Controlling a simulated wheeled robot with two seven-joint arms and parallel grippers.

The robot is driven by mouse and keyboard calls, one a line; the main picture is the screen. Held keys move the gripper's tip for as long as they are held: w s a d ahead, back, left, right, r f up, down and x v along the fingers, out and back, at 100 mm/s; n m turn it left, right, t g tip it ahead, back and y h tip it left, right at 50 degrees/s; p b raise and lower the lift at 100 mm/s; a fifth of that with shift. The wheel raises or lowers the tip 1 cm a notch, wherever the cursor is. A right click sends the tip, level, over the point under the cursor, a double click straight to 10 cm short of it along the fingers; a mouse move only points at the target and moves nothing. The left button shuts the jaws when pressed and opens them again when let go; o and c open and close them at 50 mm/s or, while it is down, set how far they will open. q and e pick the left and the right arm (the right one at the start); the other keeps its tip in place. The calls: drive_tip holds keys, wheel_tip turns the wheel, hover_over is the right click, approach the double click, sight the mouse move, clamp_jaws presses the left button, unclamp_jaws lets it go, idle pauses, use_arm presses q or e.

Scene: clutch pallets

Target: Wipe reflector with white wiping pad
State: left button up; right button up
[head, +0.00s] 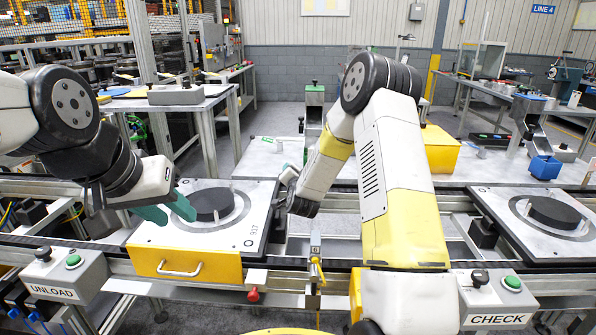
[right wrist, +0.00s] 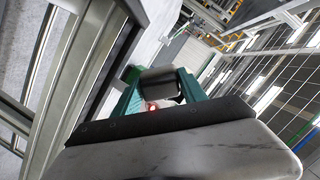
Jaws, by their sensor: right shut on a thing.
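My left gripper (head: 168,211) has teal fingers held apart, at the left edge of a black disc (head: 211,204) on the left pallet (head: 150,235). I see nothing between its fingers. My right gripper (right wrist: 160,95) is shut on a dark grey block (right wrist: 158,82), with a small pale patch below it. I cannot tell whether this is the white wiping pad. In the head view the right arm reaches up and left, its wrist beyond the left pallet's right edge. A small red glow (right wrist: 152,106) shows between its fingers. I cannot make out the reflector.
A second pallet (head: 490,205) with a black disc sits at the right. UNLOAD (head: 65,275) and CHECK (head: 495,298) button boxes flank the front rail. A slim yellow-marked post (head: 316,262) stands between the pallets.

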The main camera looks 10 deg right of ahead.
drive_tip(key=s+d+r+m+t+h, duration=0.2)
drive_tip(key=d+h, duration=0.1)
drive_tip(key=d, duration=0.1)
drive_tip(key=shift+w+d, duration=0.25)
drive_tip(key=shift+w, duration=1.15)
drive_tip(key=shift+w+d, duration=0.2)
drive_tip(key=shift+w, duration=1.15)
drive_tip(key=shift+w+d, duration=0.2)
drive_tip(key=shift+w, duration=0.75)
drive_tip(key=shift+d, duration=0.15)
drive_tip(key=s+d, duration=0.1)
drive_tip(key=d, duration=0.5)
drive_tip(key=shift+s, duration=0.2)
